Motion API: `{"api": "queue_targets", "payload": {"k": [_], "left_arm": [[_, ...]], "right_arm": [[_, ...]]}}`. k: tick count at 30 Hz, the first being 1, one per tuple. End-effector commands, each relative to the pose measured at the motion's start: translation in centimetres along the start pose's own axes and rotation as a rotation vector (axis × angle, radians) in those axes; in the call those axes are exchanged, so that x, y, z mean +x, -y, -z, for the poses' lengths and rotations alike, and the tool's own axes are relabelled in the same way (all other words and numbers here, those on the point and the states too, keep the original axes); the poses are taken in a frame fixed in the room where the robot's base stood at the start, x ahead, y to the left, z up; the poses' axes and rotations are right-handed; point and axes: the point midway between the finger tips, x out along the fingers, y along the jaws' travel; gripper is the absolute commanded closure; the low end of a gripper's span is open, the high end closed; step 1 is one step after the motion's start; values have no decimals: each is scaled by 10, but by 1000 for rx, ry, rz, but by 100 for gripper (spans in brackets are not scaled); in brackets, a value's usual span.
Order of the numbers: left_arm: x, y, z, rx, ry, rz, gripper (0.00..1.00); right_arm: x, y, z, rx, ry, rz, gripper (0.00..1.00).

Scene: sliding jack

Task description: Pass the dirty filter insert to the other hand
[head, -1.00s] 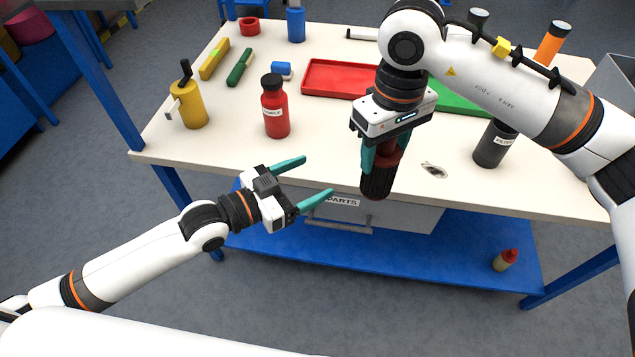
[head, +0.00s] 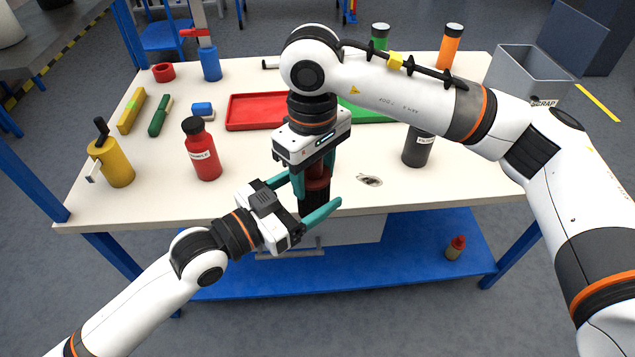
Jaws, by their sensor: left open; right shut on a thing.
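The dirty filter insert (head: 315,200) is a dark, ribbed cylinder with a dark red upper part. It hangs upright below my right gripper (head: 316,178), whose teal fingers are shut on its red part, at the front edge of the bench. My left gripper (head: 308,200) is open, coming from the lower left. Its teal fingers lie on either side of the insert's dark lower part in the picture. I cannot tell whether they touch it. Part of the insert is hidden behind the fingers.
The white bench (head: 250,200) holds a red bottle (head: 202,150), a yellow oil can (head: 112,163), a red tray (head: 257,111), a green tray (head: 368,112) and a dark bottle (head: 417,147). A grey scrap bin (head: 530,75) stands at the back right. A small bottle (head: 455,248) sits on the blue lower shelf (head: 400,250).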

Motion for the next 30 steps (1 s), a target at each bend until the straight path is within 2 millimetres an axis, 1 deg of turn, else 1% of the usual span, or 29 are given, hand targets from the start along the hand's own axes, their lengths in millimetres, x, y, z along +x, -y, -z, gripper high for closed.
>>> {"api": "queue_targets", "payload": {"k": [1, 6, 16, 23, 24, 25, 26, 27, 29, 30], "left_arm": [[7, 0, -1, -1, 2, 0, 24], [19, 0, 0, 0, -1, 0, 24], [22, 0, 0, 0, -1, 0, 24], [22, 0, 0, 0, -1, 1, 62], [22, 1, 0, 0, 0, 2, 68], [22, 1, 0, -1, 0, 2, 73], [22, 1, 0, -1, 0, 3, 74], [22, 2, -1, -1, 1, 4, 74], [22, 2, 0, -2, 1, 4, 74], [22, 2, 0, -1, 1, 4, 74]], "right_arm": [[0, 0, 0, 0, 0, 0, 73], [0, 0, 0, 0, 0, 0, 73], [0, 0, 0, 0, 1, 0, 73], [0, 0, 0, 0, 2, 1, 73], [0, 0, 0, 1, 2, 1, 73], [0, 0, -1, 1, 3, 1, 73], [0, 0, -1, 1, 3, 1, 73], [0, 0, -1, 2, 4, 1, 46], [0, 0, -1, 2, 4, 1, 36], [0, 0, -1, 2, 4, 1, 30]]}}
